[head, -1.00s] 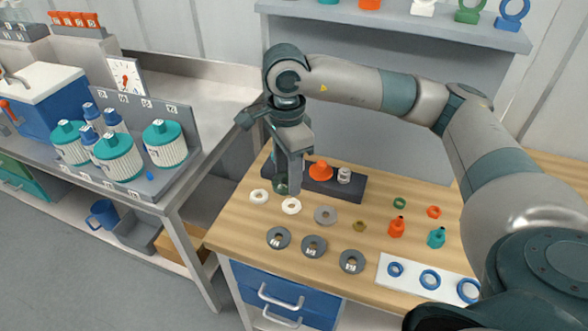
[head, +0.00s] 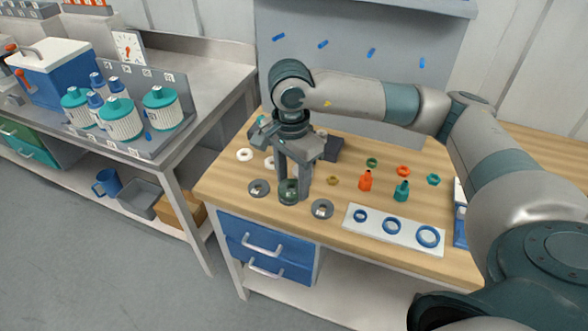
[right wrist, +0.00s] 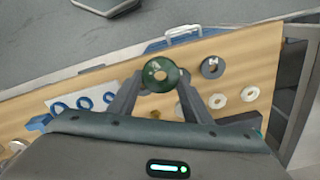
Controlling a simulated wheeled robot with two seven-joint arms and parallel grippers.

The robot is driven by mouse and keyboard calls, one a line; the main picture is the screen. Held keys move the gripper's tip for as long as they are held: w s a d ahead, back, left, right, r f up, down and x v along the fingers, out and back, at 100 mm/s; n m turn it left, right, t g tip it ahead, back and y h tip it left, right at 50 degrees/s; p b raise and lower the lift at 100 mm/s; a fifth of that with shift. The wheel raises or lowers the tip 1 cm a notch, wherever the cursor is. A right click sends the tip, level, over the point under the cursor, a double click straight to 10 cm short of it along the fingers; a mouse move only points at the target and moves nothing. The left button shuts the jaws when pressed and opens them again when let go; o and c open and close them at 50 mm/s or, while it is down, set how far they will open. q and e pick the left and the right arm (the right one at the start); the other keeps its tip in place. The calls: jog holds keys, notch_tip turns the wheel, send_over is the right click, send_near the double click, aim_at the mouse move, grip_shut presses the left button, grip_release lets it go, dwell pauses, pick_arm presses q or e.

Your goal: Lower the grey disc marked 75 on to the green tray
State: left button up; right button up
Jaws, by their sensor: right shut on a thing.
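The left disc also shows in the right wrist view (right wrist: 212,67). No green tray is clearly visible; my left gripper is out of view.
A white board with blue rings (head: 400,238) lies right of the discs. White rings (head: 245,155) lie back left. A side bench holds teal-lidded vessels (head: 122,120); a green drawer (head: 28,142) is below.

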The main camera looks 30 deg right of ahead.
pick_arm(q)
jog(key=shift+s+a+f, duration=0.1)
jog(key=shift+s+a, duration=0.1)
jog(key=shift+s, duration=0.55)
pick_arm(e)
jog(key=s+a+f+n, duration=0.2)
jog(key=s+f+n, duration=0.2)
jog(key=f+n, duration=0.3)
jog(key=s+a+f+n, duration=0.3)
jog(key=s+f+n, duration=0.1)
jog(key=f+n, duration=0.3)
jog(key=shift+s+a+f+n, duration=0.25)
jog(key=shift+s+f+n, duration=0.1)
jog(key=shift+n, duration=0.25)
